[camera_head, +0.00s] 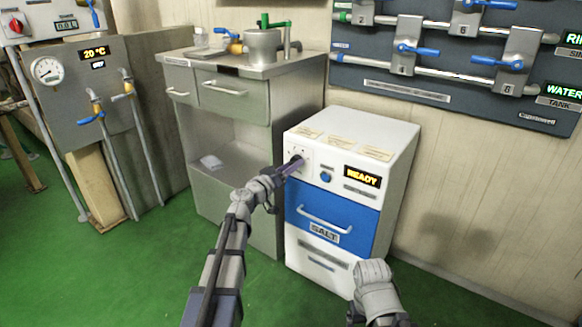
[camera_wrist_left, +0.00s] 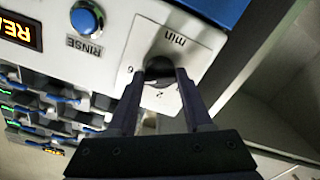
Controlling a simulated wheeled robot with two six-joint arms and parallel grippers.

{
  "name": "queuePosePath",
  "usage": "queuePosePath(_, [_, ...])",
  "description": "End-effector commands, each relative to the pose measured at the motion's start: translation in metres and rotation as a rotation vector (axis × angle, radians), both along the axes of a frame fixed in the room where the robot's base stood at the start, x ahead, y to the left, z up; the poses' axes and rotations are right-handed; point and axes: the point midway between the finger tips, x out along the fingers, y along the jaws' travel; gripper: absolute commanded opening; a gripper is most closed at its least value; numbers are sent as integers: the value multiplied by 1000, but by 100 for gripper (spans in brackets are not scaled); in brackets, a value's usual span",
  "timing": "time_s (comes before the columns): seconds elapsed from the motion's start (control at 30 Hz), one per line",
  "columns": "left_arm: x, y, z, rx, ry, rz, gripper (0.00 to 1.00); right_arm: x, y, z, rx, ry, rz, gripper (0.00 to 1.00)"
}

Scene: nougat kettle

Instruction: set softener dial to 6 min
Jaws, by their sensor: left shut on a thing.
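The softener is a white cabinet (camera_head: 403,141) with a lit READY display (camera_head: 362,176). Its small dark dial (camera_head: 297,157) is at the upper left of the front panel. My left gripper (camera_head: 293,167) reaches it from the front. In the left wrist view the fingers (camera_wrist_left: 156,77) are shut on the dial (camera_wrist_left: 158,66), one on each side. The dial's white plate (camera_wrist_left: 188,42) appears upside down, with "min" and a few numbers visible. The fingers hide part of the scale, and I cannot tell where the dial points.
A blue RINSE button (camera_wrist_left: 87,18) sits beside the dial plate. A blue drawer (camera_head: 345,217) with a white handle is below. A grey metal cabinet (camera_head: 232,104) stands to the left. A valve panel (camera_head: 455,60) hangs on the wall. Green floor is clear in front.

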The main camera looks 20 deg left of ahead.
Motion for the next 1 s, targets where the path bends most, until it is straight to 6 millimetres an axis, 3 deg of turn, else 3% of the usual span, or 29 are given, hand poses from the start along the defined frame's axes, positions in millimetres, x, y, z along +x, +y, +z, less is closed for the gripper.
queuePosePath(0.3, [-1, -1, -1, 104, -37, -3, 0, 0, 0, 0, 0, 0, 0, 84])
queuePosePath(0.83, [-1, -1, -1, 125, -43, -3, 0, 0, 0, 0, 0, 0, 0, 84])
queuePosePath(0.87, [-1, -1, -1, 125, -43, -3, 51, 0, 0, 0, 0, 0, 0, 84])
queuePosePath(1.0, [-1, -1, -1, 123, -43, -2, 67, 0, 0, 0, 0, 0, 0, 84])
